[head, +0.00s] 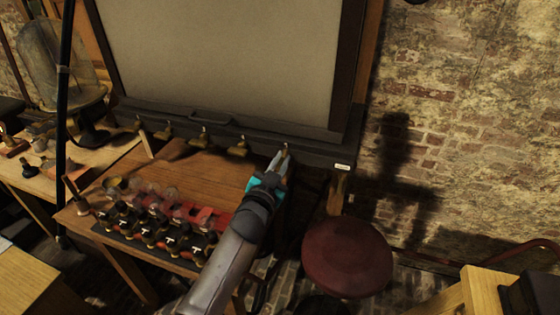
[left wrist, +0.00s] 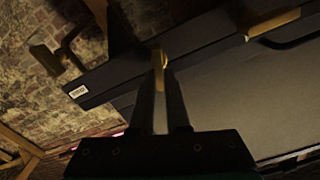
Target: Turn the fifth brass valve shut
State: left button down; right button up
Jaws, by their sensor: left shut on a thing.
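A row of brass valves runs along the dark lower rail (head: 310,155) of a large framed panel. The fifth brass valve (head: 285,147) is at the right end of the row, with the fourth valve (head: 239,147) to its left. My left gripper (head: 279,161) reaches up to the rail and is shut on the fifth valve. In the left wrist view the valve's brass handle (left wrist: 159,60) stands between the fingertips (left wrist: 161,73). The fingers hide part of it. My right gripper is not in view.
A wooden table (head: 195,173) below the rail holds several jars with red and black tops (head: 150,235). A round dark red stool (head: 348,257) stands right of my left arm. A glass dome (head: 58,60) is at the far left. A brick wall (head: 460,110) closes the right side.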

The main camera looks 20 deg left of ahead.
pick_arm(q)
jog(key=m, duration=0.5)
jog(key=m+b, duration=0.1)
jog(key=m, duration=0.1)
jog(key=shift+d+f, duration=0.3)
jog(key=shift+f, duration=0.05)
jog(key=m, duration=0.4)
jog(key=m+b, duration=0.1)
jog(key=m, duration=0.1)
jog(key=shift+d+f+m, duration=0.1)
jog(key=shift+f+m, duration=0.2)
jog(key=shift+m, duration=0.1)
jog(key=c, duration=0.9)
grip_release()
jog(key=shift+s, duration=0.15)
jog(key=s, duration=1.5)
jog(key=shift+a+b, duration=0.25)
jog(key=shift+b, duration=0.05)
